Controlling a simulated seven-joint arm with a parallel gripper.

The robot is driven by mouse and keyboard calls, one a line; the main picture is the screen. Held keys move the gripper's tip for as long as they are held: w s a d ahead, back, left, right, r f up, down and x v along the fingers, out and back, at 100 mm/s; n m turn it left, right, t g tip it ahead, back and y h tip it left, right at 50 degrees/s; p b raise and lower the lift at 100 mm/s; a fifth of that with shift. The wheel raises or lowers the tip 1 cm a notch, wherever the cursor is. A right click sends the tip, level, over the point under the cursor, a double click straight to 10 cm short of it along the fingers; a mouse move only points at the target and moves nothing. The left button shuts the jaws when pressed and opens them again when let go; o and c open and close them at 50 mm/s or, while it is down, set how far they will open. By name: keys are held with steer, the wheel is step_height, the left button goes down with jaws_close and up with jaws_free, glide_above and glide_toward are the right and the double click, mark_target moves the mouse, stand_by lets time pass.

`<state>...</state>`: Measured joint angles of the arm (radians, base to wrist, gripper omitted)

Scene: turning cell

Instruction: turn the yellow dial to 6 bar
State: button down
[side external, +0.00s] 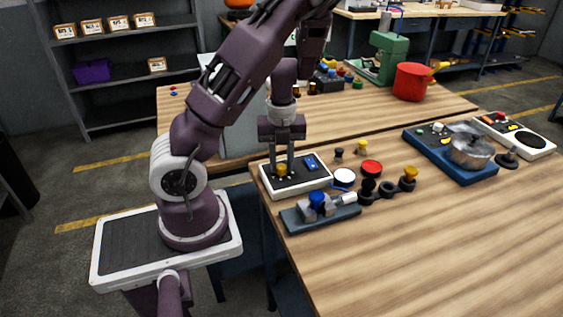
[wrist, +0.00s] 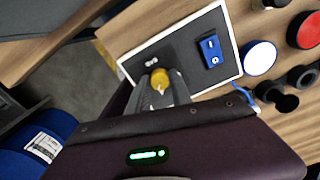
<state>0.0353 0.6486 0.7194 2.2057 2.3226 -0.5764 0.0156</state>
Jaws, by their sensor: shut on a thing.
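The yellow dial (side external: 282,170) stands on a dark-topped panel with a white border (side external: 310,183), near the table's left edge. In the wrist view the dial (wrist: 160,76) shows a pale pointer mark, and the panel (wrist: 190,50) lies under it. My gripper (side external: 283,172) points down over the panel and is shut on the dial. In the wrist view its fingers (wrist: 163,92) reach the dial and hide part of it. A blue block with a small light marking (wrist: 211,49) is on the same panel. The scale numbers are too small to read.
A white disc with a blue rim (side external: 344,178), a red button (side external: 371,168) and several dark knobs are to the right. The table's front right is clear.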

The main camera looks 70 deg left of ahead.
mark_target(281, 166)
steer(key=m, duration=0.5)
steer(key=shift+m, duration=0.3)
stand_by(0.4)
steer(key=c, duration=1.2)
jaws_free()
steer(key=shift+o, duration=0.2)
step_height(281, 166, up, 7)
steer(key=shift+r, duration=0.1)
